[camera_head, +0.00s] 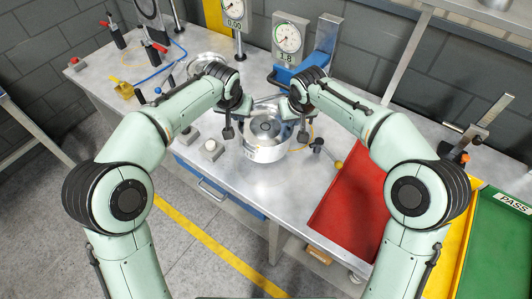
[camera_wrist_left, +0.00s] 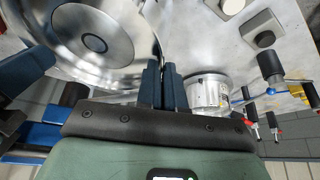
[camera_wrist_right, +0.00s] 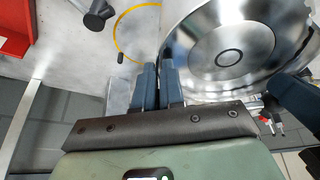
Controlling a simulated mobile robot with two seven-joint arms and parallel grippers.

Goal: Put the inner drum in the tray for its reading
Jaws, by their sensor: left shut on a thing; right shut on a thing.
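The inner drum (camera_head: 262,153) is a shiny round metal drum with a central hub, upright at the middle of the bench. It also shows in the left wrist view (camera_wrist_left: 120,62) and the right wrist view (camera_wrist_right: 205,65). My left gripper (camera_head: 243,108) is shut on its left rim, and my right gripper (camera_head: 290,108) is shut on its right rim. Whether the drum touches the bench is unclear. To the right are a red tray (camera_head: 350,205), a yellow tray (camera_head: 446,245) and a green tray (camera_head: 495,240) marked PASS.
A dial gauge (camera_head: 288,38) reading 1.8 stands behind the drum on a blue fixture. Another display reads 0.00 (camera_head: 234,22). Another metal cylinder (camera_wrist_left: 207,92) stands beyond my left gripper. A push-button box (camera_head: 210,149) sits left of the drum.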

